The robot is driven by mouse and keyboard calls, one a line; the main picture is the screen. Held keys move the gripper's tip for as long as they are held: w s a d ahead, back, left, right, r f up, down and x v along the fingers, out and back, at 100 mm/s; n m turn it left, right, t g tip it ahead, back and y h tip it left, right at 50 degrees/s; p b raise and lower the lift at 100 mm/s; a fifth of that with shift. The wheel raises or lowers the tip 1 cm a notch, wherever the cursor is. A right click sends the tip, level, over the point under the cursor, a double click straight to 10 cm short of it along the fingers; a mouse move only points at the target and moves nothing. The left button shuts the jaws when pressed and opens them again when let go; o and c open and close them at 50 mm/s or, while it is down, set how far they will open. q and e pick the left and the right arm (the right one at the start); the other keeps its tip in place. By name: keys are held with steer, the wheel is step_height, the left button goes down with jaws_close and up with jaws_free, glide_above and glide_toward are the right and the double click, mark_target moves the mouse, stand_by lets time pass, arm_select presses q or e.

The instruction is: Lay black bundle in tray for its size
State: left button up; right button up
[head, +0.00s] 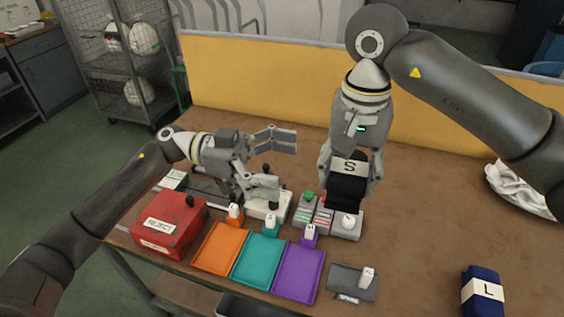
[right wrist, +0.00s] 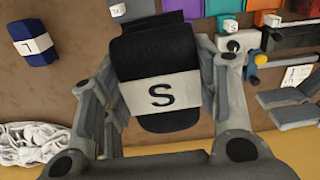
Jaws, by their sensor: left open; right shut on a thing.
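The black bundle (head: 345,188) has a white band marked S. My right gripper (head: 350,180) is shut on it, above the table near the small grey units; it also fills the middle of the right wrist view (right wrist: 160,118). An orange tray (head: 220,249), a teal tray (head: 258,259) and a purple tray (head: 299,273) lie side by side at the front. My left gripper (head: 284,164) is open and empty, left of the bundle, over the table behind the trays.
A red REJECT box (head: 169,225) stands left of the trays. A navy bundle marked L (head: 483,290) is at the front right, white cloth (head: 520,189) at the right. A yellow panel (head: 270,82) closes off the back.

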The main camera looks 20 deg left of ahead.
mark_target(351, 175)
arm_select(q)
steer(key=d, duration=1.2)
steer(key=shift+a, duration=0.1)
steer(key=shift+c, duration=0.4)
steer(key=c, duration=0.7)
steer(key=shift+c, duration=0.4)
arm_select(e)
steer(key=o, duration=1.2)
steer(key=shift+r, duration=0.1)
